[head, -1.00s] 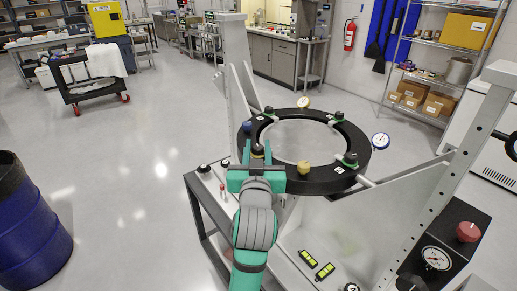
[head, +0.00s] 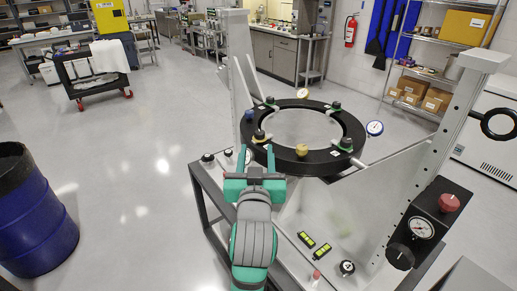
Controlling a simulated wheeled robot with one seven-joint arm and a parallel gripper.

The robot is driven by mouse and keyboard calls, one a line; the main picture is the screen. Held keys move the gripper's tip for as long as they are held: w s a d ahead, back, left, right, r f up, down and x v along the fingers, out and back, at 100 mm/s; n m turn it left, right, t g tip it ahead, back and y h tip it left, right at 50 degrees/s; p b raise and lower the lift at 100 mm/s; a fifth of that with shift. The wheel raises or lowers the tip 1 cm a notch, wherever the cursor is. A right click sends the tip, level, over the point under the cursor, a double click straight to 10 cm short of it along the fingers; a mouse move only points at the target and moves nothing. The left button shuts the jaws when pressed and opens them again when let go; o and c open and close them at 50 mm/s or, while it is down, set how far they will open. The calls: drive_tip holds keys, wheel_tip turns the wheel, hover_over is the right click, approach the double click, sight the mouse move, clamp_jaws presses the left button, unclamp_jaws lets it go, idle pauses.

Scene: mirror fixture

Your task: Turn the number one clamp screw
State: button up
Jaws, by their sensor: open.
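A black ring fixture (head: 357,136) is held in a grey frame at the centre. Dark clamp screw knobs, some on green bases, stand around it: back left (head: 270,101), back right (head: 336,106), front right (head: 346,144) and front left (head: 259,134). I cannot read which is number one.
A grey upright post (head: 441,145) stands at the right, with a panel bearing a gauge (head: 421,227) and a red knob (head: 448,202). A white-faced dial (head: 374,128) sticks out at the ring's right. A blue barrel (head: 35,215) stands at left. The floor between is clear.

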drive_tip(key=shift+s+d, duration=0.25)
drive_tip(key=shift+s, duration=0.45)
drive_tip(key=shift+w, duration=0.1)
